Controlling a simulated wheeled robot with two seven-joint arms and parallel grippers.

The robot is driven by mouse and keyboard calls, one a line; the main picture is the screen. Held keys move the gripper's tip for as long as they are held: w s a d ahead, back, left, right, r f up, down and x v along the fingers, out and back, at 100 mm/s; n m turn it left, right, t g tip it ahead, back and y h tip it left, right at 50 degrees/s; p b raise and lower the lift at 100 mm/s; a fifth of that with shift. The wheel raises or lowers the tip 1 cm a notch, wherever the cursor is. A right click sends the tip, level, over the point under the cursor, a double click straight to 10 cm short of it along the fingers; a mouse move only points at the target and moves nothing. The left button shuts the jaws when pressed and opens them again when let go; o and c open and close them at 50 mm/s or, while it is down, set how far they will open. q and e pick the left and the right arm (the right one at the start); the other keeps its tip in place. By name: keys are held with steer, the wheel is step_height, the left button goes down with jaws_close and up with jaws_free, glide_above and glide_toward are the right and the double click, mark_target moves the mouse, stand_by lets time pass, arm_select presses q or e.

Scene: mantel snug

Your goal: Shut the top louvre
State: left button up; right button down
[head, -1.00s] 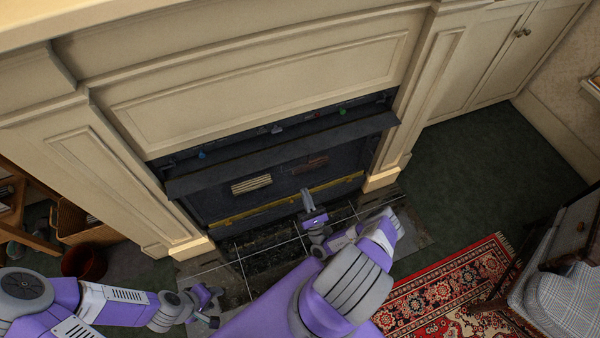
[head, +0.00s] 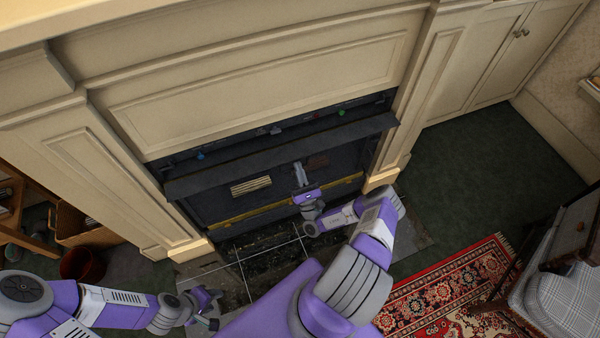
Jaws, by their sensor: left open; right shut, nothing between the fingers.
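The top louvre (head: 280,156) is a long dark flap across the top of the fireplace opening. It juts outward, and a dark gap with small coloured knobs shows above it. My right gripper (head: 298,170) is shut and empty. Its fingers point up just below the louvre's front edge, right of centre; I cannot tell whether they touch it. My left gripper (head: 213,306) is open and empty, low at the left above the hearth, well away from the louvre.
Behind my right gripper is a dark fire front with a pale slatted block (head: 251,186) and a brass-coloured bar (head: 240,214). The cream mantel (head: 260,80) frames the opening. A basket (head: 85,228) stands left; a patterned rug (head: 440,290) and chair (head: 565,280) are right.

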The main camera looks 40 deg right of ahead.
arm_select(q)
steer(key=shift+r+p, duration=0.65)
steer(key=shift+p, duration=0.05)
arm_select(e)
steer(key=shift+r+g, duration=0.3)
steer(key=shift+g, duration=0.1)
